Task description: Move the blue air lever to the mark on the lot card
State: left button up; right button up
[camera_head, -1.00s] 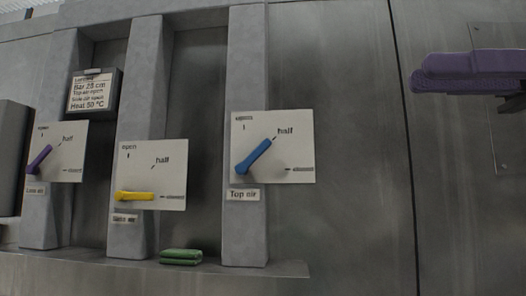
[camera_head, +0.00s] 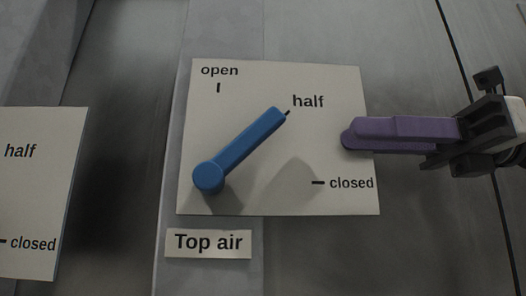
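The blue air lever (camera_head: 240,148) is on a white plate (camera_head: 230,198) marked "open", "half" and "closed", above a label reading "Top air" (camera_head: 208,243). Its round pivot is at lower left and its tip points up and right at the "half" mark. My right gripper (camera_head: 348,138) comes in from the right, its purple fingers over the plate's right edge, apart from the lever. The fingers overlap in this view, so their gap cannot be seen. My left gripper and the lot card are out of view.
Another white plate (camera_head: 35,200) with "half" and "closed" marks stands at the left edge; its lever is out of view. A grey upright (camera_head: 170,130) carries the Top air plate. A dark recess lies between the plates.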

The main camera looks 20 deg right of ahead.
aim_at(277, 129)
jog(key=x, duration=1)
jog(key=shift+s+a, duration=0.1)
jog(key=shift+s, duration=0.25)
jog(key=shift+c, duration=0.2)
grip_shut()
